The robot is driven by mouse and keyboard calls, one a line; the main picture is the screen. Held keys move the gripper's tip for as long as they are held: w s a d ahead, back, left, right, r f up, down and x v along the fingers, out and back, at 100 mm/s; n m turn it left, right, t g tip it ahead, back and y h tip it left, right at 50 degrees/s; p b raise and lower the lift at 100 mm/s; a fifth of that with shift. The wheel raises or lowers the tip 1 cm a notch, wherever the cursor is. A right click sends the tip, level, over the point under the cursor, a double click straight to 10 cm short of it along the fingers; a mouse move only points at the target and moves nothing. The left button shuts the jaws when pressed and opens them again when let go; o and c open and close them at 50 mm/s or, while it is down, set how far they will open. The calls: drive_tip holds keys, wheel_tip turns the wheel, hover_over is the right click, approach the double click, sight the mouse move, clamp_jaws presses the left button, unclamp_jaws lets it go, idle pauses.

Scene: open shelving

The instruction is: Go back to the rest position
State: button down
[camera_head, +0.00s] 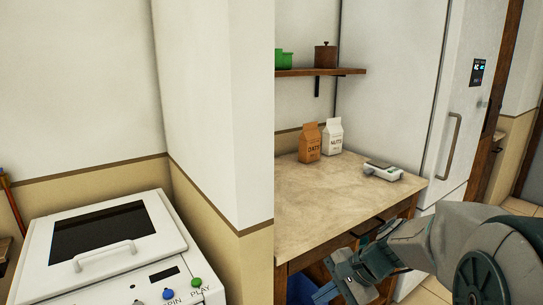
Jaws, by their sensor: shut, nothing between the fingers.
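My gripper (343,274) is at the lower right, in front of the wooden table (300,200). It is shut and holds nothing. My grey arm reaches in from the right edge and is bent, with the gripper pointing left and below the tabletop's level in the picture. I cannot tell whether it touches the table's front.
On the table stand an oats carton (309,143) and a nuts carton (332,136), with a white scale-like device (383,170). A shelf (320,72) holds pots. A tall white fridge (395,90) stands behind.

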drive_tip(key=s+d+r+n+h+p, duration=0.3)
drive_tip(key=s+r+n+h+p, duration=0.4)
drive_tip(key=s+r+n, duration=0.3)
drive_tip(key=s+r+p, duration=0.1)
drive_tip(key=s, duration=0.2)
drive_tip(key=shift+d+n+t+p, duration=0.3)
drive_tip(key=shift+d+n, duration=0.1)
